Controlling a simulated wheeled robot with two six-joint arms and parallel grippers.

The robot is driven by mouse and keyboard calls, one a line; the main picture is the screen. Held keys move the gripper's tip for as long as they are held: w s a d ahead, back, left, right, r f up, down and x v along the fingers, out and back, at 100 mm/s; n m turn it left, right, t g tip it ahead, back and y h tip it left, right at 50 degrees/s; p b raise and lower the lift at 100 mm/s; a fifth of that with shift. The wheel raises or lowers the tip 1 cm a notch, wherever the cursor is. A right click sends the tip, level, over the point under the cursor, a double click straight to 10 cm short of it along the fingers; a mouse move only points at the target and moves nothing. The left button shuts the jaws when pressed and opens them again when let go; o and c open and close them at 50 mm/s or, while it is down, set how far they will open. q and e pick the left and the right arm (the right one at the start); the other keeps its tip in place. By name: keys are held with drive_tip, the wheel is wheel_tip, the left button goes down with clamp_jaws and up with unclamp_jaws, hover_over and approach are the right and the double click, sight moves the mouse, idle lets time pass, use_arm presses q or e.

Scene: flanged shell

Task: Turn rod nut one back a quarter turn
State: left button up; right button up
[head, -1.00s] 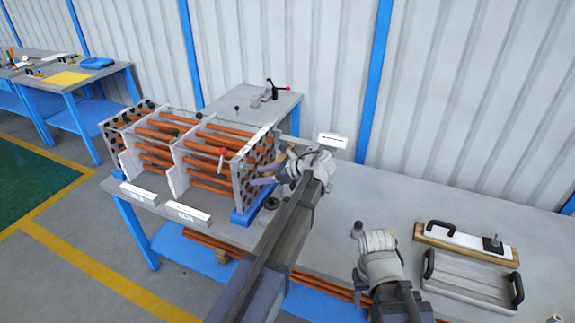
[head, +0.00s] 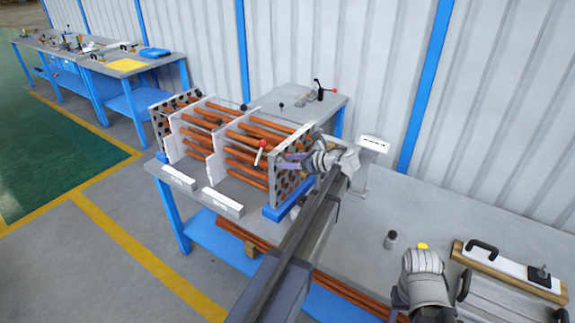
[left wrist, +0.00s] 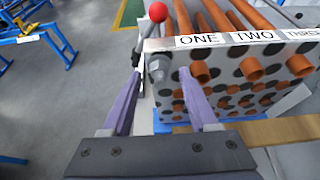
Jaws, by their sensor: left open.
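The flanged shell's end plate (head: 290,172) stands upright on the bench, with copper tubes running left from it. In the left wrist view its face carries labels ONE, TWO and THREE. A silvery nut-like end (left wrist: 158,72) shows at the plate's upper left corner, left of the ONE label (left wrist: 198,41). My left gripper (left wrist: 160,78) is open, its two purple fingers on either side of that nut; I cannot tell whether they touch it. In the head view the left gripper (head: 292,162) is at the plate's right face. My right gripper (head: 424,275) is at lower right, its fingers not distinct.
A red-balled lever (left wrist: 157,14) rises just beside the nut. White label blocks (head: 222,203) lie along the bench front. A small grey cylinder (head: 390,240) and a handled board (head: 510,268) stand to the right. The bench between the cylinder and the wall is mostly clear.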

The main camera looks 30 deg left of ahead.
use_arm(q)
drive_tip(key=shift+a, duration=0.3)
clamp_jaws()
idle(0.4)
